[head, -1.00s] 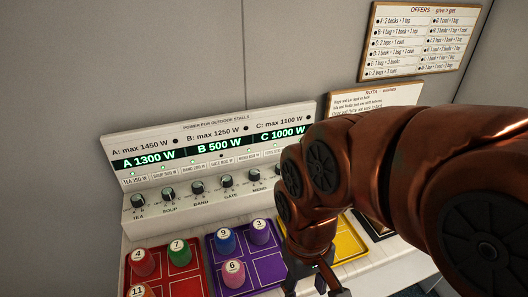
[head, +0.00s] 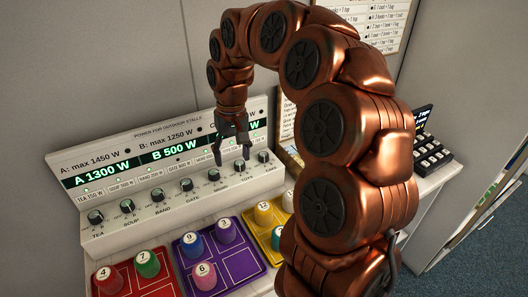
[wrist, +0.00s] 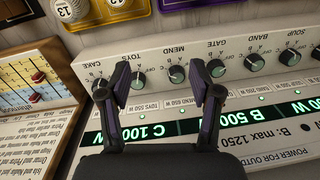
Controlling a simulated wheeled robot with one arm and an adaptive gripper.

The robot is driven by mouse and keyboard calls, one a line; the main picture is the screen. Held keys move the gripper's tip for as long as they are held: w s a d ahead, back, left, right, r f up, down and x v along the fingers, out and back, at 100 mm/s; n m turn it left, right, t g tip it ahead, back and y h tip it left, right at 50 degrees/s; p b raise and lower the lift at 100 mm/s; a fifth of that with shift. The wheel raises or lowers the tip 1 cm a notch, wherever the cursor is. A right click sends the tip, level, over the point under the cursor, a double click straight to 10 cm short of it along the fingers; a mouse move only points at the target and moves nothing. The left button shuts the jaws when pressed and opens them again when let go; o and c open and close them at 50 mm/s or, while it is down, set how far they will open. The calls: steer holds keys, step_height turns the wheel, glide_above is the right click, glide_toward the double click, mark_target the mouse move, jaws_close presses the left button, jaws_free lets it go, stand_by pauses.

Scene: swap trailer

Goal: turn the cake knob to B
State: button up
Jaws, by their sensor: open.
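The cake knob (head: 263,156) is the rightmost dark round knob on the white power panel (head: 160,217). In the wrist view the cake knob (wrist: 98,82) is at the left end of the upside-down row, close beside the left finger, which partly covers its lower edge. I cannot tell which letter its pointer faces. My gripper (head: 233,160) is open and empty, in front of the panel and left of the cake knob in the head view. In the wrist view my gripper (wrist: 161,72) has its fingers spread around the toys and mend area. Contact with the knobs is not visible.
The toys knob (head: 239,164) and mend knob (head: 214,174) sit close beside the cake knob. The display (head: 120,167) reads A 1300 W and B 500 W. A red tray (head: 160,285), purple tray (head: 240,265) and yellow tray (head: 262,236) with numbered pegs stand below the panel.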

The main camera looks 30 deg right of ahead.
steer(key=w+d+f+m, duration=0.2)
steer(key=w+d, duration=0.4)
steer(key=d, duration=0.2)
steer(key=m, duration=0.2)
glide_above(264, 154)
step_height(264, 154, down, 3)
steer(key=shift+r+h+p, duration=0.1)
steer(key=shift+h+p, duration=0.25)
steer(key=shift+h, duration=0.05)
steer(key=shift+a+f+p, duration=0.1)
steer(key=shift+f+p, duration=1.05)
steer(key=shift+f, duration=2.75)
steer(key=c, duration=1.1)
